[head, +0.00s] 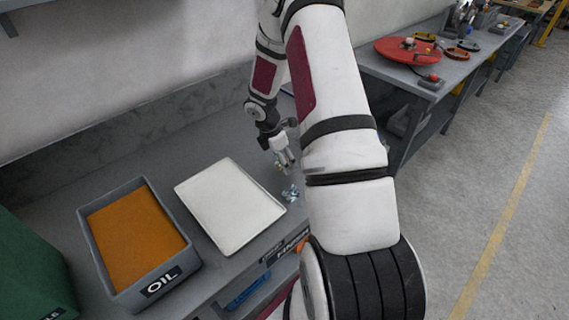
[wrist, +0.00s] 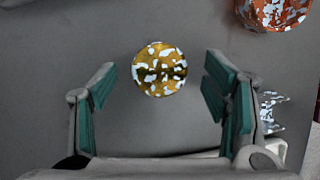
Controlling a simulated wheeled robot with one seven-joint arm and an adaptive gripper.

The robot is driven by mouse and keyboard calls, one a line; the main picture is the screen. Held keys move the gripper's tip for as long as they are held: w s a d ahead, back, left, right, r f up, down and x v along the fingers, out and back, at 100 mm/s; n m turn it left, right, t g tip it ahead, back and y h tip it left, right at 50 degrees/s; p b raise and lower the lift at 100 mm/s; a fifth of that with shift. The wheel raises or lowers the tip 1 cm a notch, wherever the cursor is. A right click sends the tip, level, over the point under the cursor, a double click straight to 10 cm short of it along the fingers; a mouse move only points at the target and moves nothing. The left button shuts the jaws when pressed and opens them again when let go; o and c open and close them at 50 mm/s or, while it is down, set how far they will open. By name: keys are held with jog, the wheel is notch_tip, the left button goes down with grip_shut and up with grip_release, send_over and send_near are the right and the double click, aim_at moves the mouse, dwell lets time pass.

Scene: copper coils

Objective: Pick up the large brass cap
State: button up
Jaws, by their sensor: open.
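The brass cap (wrist: 159,69) is a round, gold-coloured piece with white patches, resting on the grey bench top in the wrist view. My gripper (wrist: 158,82) is open, with its two green-padded fingers apart, one to the left and one to the right of the cap in the picture. Nothing is between the pads in their grip, and I cannot tell the height above the cap. In the head view my gripper (head: 284,162) points down over the bench, right of the white tray, and the cap is too small there to make out clearly.
A copper-coloured piece with white patches (wrist: 273,12) lies at the upper right of the wrist view. A silvery patterned piece (wrist: 270,112) is partly hidden by the right finger. The white tray (head: 228,205) and the grey OIL bin (head: 118,274) stand left on the bench.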

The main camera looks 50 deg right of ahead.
jog(key=shift+f, duration=0.35)
jog(key=shift+c, duration=0.6)
jog(key=c, duration=1.2)
jog(key=shift+o, duration=0.2)
jog(key=shift+r, duration=0.1)
